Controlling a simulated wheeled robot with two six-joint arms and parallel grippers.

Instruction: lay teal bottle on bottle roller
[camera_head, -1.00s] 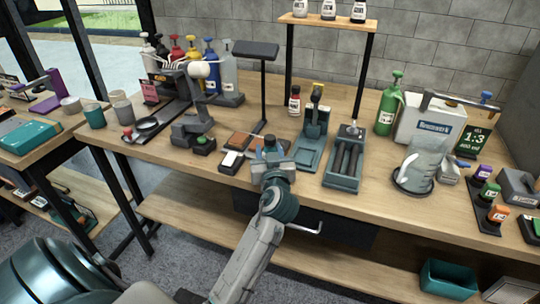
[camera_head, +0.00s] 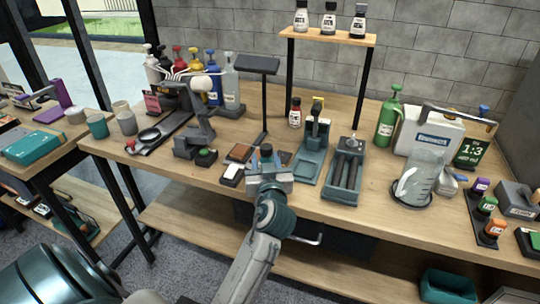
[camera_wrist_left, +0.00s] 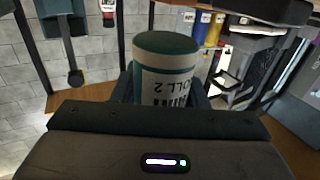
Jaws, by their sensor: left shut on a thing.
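My left gripper (camera_head: 268,166) is at the front of the bench in the head view, shut on the teal bottle. The left wrist view shows the bottle (camera_wrist_left: 165,70) between the fingers, with a teal end and a white label with upside-down text. In the head view only a small blue-teal part of the bottle (camera_head: 266,150) shows above the gripper. The bottle roller (camera_head: 345,175), a grey-blue tray with two dark parallel rollers, lies to the right of the gripper, apart from it. Its rollers look empty. My right gripper is not in view.
A grey-blue stand (camera_head: 312,150) is between the gripper and the roller. A black post lamp (camera_head: 264,100) rises behind the gripper. A clear jug (camera_head: 417,180) and a green spray bottle (camera_head: 388,122) are to the right of the roller. The front bench edge has bare wood.

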